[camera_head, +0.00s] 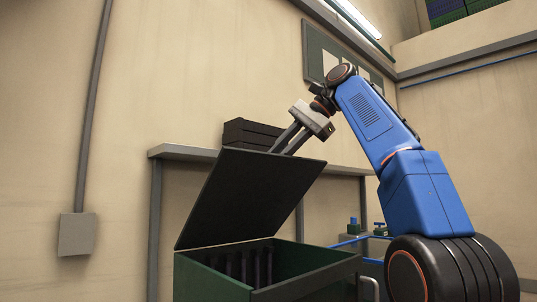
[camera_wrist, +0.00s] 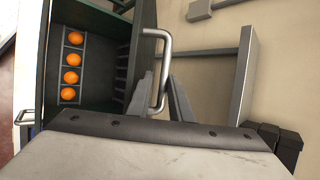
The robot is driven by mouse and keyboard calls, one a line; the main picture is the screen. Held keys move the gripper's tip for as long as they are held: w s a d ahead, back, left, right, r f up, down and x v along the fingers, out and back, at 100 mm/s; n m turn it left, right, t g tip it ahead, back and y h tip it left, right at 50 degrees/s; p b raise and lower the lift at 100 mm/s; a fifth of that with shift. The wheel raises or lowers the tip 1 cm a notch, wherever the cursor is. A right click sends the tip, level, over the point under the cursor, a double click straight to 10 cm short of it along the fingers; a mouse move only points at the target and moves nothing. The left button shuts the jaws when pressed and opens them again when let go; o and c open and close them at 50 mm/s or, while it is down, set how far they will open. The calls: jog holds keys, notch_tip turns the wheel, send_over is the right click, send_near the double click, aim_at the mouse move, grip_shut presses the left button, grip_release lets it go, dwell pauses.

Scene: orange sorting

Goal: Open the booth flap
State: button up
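The booth (camera_head: 305,288) is a dark green box at the bottom centre of the head view. Its dark flap (camera_head: 245,195) stands tilted up, with the box open below it. In the wrist view the flap (camera_wrist: 136,62) shows nearly edge-on, with a silver bar handle (camera_wrist: 165,62) on its outer side. My gripper (camera_head: 281,148) is behind the flap's upper edge, its fingertips hidden there. In the wrist view the fingers of my gripper (camera_wrist: 160,76) lie on either side of the handle bar. Whether they press on it is not clear.
Several oranges (camera_wrist: 72,58) sit in a row on a rack inside the booth. A grey shelf (camera_head: 180,152) with a dark crate (camera_head: 250,134) on it runs along the wall behind. A conduit box (camera_head: 76,234) is on the wall at left.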

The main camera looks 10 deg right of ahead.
aim_at(298, 158)
jog(key=shift+s+d, duration=0.55)
jog(key=shift+d, duration=0.4)
jog(key=shift+s+d, duration=0.5)
jog(key=shift+d, duration=0.45)
jog(key=shift+s+d, duration=0.55)
jog(key=shift+d, duration=0.4)
